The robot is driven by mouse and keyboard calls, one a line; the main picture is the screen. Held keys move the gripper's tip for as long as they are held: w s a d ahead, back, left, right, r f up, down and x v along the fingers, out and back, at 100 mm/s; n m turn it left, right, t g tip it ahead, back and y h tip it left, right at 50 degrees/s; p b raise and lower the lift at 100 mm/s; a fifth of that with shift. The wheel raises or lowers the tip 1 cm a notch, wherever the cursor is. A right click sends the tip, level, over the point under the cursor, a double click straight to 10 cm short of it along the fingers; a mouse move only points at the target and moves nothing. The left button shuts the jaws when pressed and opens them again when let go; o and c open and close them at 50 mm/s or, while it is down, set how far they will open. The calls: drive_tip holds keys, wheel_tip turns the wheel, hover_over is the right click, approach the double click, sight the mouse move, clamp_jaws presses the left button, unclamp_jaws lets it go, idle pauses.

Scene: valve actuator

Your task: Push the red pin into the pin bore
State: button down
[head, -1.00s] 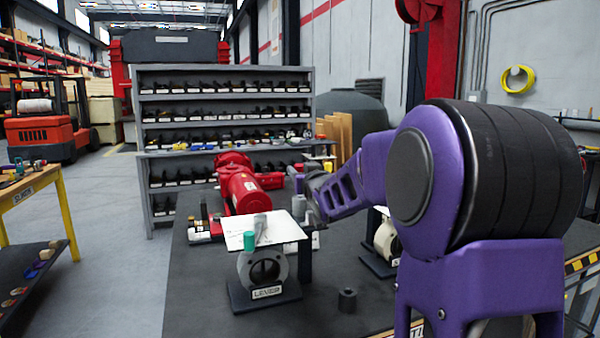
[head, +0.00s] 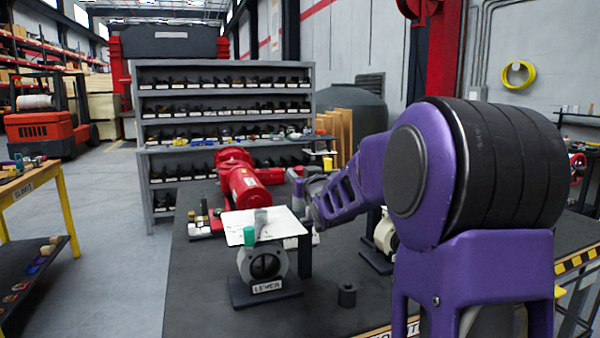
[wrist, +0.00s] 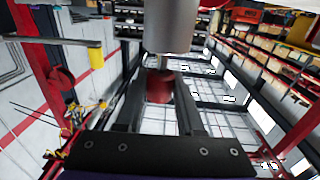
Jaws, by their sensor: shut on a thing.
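The red pin (wrist: 161,87) is between the two dark fingers of my gripper (wrist: 160,100) in the wrist view, and the gripper is shut on it. A thin metal stem runs from the red part toward a grey cylinder (wrist: 167,25) just beyond it. I cannot tell whether the stem's end is inside the cylinder, and no bore opening shows. In the head view my purple forearm reaches to the tabletop fixtures, by a small grey cylinder (head: 298,204). The fingers and the pin cannot be made out there.
Shelves (head: 225,105) stand behind. The table's front left is clear.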

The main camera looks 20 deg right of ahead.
drive_tip(key=shift+f, duration=1.5)
drive_tip(key=shift+c, duration=2.2)
unclamp_jaws()
drive_tip(key=shift+s, duration=0.15)
